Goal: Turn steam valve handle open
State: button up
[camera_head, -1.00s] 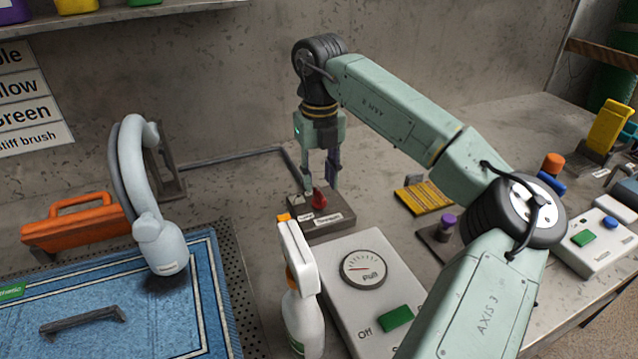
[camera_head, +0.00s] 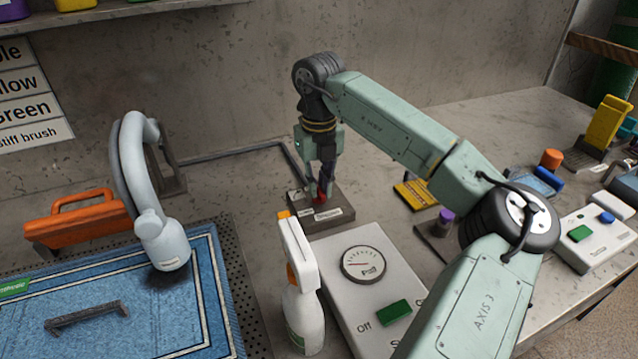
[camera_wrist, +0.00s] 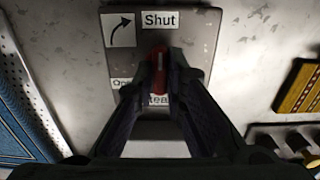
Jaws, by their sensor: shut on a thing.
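The red steam valve handle (camera_wrist: 159,70) sits on a grey-brown valve block (camera_head: 338,213) at the back of the bench. In the wrist view the block carries a "Shut" label and a curved arrow at the top and partly hidden labels lower down. The handle lies in line with the "Shut" label. My gripper (camera_head: 322,191) points down over the block, its fingers closed around the handle. In the wrist view my gripper (camera_wrist: 160,82) has one dark finger on each side of the handle, hiding part of it and the lower labels.
A white spray bottle (camera_head: 303,305) stands in front of the block. Beside it is a white gauge box (camera_head: 345,295) with a green switch. A grey hose-like arm (camera_head: 130,170) stands over the blue rug (camera_head: 150,335) at left.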

grip_shut()
jog(key=shift+n+b, duration=0.3)
jog(key=n+b, duration=0.1)
jog(key=n, duration=0.1)
jog(key=shift+f+n+b, duration=0.1)
jog(key=shift+n+b, duration=0.2)
jog(key=shift+n, duration=0.1)
jog(key=n+b, duration=0.1)
jog(key=n, duration=0.8)
jog(key=shift+n, duration=2.7)
jog(key=o, duration=0.7)
grip_release()
jog(key=shift+c, duration=0.2)
